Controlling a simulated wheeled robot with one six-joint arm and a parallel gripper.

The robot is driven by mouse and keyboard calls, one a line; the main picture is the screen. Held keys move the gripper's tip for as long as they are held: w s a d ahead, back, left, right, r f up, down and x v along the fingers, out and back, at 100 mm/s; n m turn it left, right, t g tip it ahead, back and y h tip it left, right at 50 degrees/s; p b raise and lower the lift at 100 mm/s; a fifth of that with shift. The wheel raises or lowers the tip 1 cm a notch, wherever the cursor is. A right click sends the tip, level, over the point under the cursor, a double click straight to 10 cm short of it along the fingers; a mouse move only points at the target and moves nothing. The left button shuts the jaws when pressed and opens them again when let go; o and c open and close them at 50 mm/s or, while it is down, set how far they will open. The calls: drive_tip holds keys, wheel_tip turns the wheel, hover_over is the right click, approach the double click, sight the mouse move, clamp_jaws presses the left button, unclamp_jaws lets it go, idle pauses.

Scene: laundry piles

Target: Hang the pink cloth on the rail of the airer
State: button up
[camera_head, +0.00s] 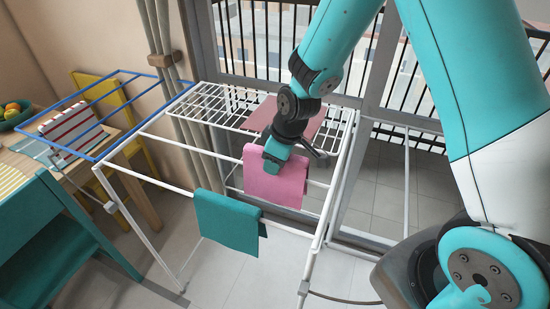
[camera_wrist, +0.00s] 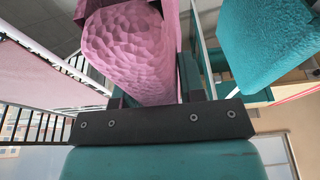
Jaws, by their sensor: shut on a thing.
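The pink cloth (camera_head: 275,188) hangs folded at the middle rail (camera_head: 206,152) of the white airer, with its top edge a little above the rail's line. The rail shows on both sides of it; I cannot tell whether the cloth rests on the rail. My gripper (camera_head: 275,163) is shut on the cloth's upper part from above. In the wrist view, the pink cloth (camera_wrist: 130,55) shows as a thick rounded fold between the fingers, whose tips are hidden.
A teal cloth (camera_head: 228,222) hangs over the front rail, close by. A dusty-pink cloth (camera_head: 290,116) lies on the airer's back grid shelf (camera_head: 215,105). A blue rack (camera_head: 128,73) with a striped cloth (camera_head: 72,131), a table and chairs stand left. Glass doors stand behind.

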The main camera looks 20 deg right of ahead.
drive_tip(key=shift+f+b, duration=1.15)
drive_tip(key=shift+f, duration=0.65)
drive_tip(key=o, duration=1.1)
drive_tip(key=shift+c, duration=0.2)
drive_tip(key=shift+r, duration=0.1)
drive_tip(key=v, duration=1.7)
drive_tip(key=s+a+r+m+g+y, duration=0.1)
drive_tip(key=s+a, duration=0.3)
drive_tip(key=s, duration=0.5)
drive_tip(key=s+a+r+m+g+y, duration=0.1)
drive_tip(key=s+a+r, duration=0.2)
drive_tip(key=s, duration=0.7)
drive_tip(key=shift+s+a+b, duration=0.3)
drive_tip(key=shift+a+b, duration=0.1)
drive_tip(key=shift+a, duration=0.65)
